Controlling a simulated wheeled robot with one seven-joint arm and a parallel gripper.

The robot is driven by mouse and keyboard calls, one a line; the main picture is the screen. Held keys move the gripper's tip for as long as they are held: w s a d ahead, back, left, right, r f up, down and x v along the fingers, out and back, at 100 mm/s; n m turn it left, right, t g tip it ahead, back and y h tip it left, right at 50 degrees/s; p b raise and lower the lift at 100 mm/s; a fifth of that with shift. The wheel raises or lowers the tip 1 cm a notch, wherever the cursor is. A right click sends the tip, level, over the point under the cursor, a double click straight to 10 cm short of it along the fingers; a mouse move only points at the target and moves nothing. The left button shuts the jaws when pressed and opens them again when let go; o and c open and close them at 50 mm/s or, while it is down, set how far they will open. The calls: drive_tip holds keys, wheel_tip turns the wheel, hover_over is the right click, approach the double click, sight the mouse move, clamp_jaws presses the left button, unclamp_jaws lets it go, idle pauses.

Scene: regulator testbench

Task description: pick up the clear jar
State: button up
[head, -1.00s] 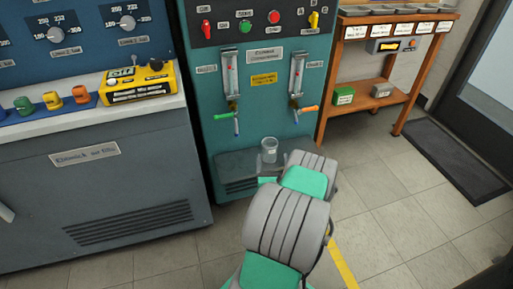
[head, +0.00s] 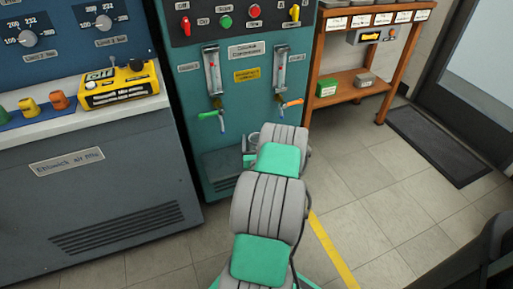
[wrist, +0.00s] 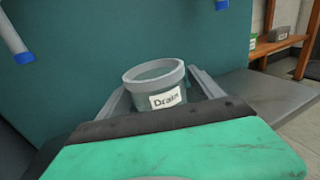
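The clear jar (wrist: 152,76) shows in the wrist view, upright, with a grey rim and a white label reading "Drain". Its lower part is hidden behind my gripper's dark palm. My gripper (wrist: 157,80) has one finger on each side of the jar, spread wide with the jar between them. I cannot tell whether either finger touches it. In the head view, my gripper (head: 249,148) is low in front of the green cabinet, mostly covered by my arm, and the jar cannot be made out clearly there.
The green cabinet (head: 225,133) stands close behind the jar, with valve handles (head: 212,114) above. A grey ledge (wrist: 270,100) extends right in the wrist view. A wooden shelf (head: 350,82) stands to the right, and a grey bench (head: 95,205) to the left. Open floor lies right.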

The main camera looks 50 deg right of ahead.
drive_tip(key=c, duration=1.4)
drive_tip(key=shift+o, duration=0.2)
drive_tip(key=r+p, duration=0.1)
drive_tip(key=r, duration=0.1)
drive_tip(key=r+p, duration=0.1)
drive_tip(key=r, duration=0.1)
drive_tip(key=shift+s+a+r+p, duration=0.1)
drive_tip(key=shift+a+p, duration=0.1)
drive_tip(key=shift+p, duration=0.2)
drive_tip(key=s+a+r, duration=0.3)
drive_tip(key=a+r, duration=0.1)
drive_tip(key=a, duration=0.2)
drive_tip(key=s+a+r+p, duration=0.1)
drive_tip(key=s+a+r, duration=0.2)
drive_tip(key=a+r, duration=0.2)
drive_tip(key=shift+s+a, duration=0.35)
drive_tip(key=shift+a, duration=0.05)
drive_tip(key=shift+f, duration=0.1)
